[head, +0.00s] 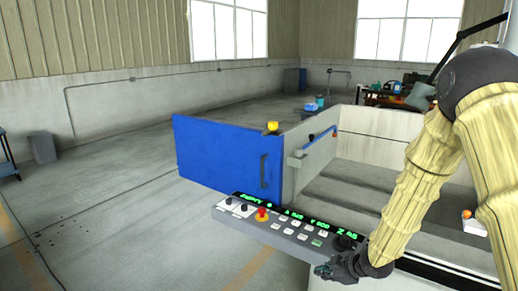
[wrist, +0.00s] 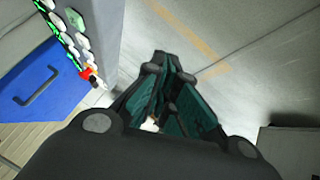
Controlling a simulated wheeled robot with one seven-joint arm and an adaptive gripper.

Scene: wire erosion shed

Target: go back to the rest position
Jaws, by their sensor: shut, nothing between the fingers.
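My gripper (head: 325,270) is at the lower right of the head view, just below the right end of the control panel (head: 281,234). In the wrist view my gripper (wrist: 162,68) has its fingers together and empty, pointing past the panel's edge over the floor. The panel has a green lit display, rows of light buttons and a red stop button (head: 262,214). The red button also shows in the wrist view (wrist: 86,74). I cannot tell whether the fingers touch the panel; they look apart from it in the wrist view. My arm, in a yellowish cover, comes down from the right.
A blue door (head: 222,158) with a dark handle stands open left of a pale machine tub (head: 385,150). A yellow-topped item (head: 272,127) shows above the door. A cluttered bench (head: 385,100) is at the back. The floor (head: 90,220) at left is mostly clear.

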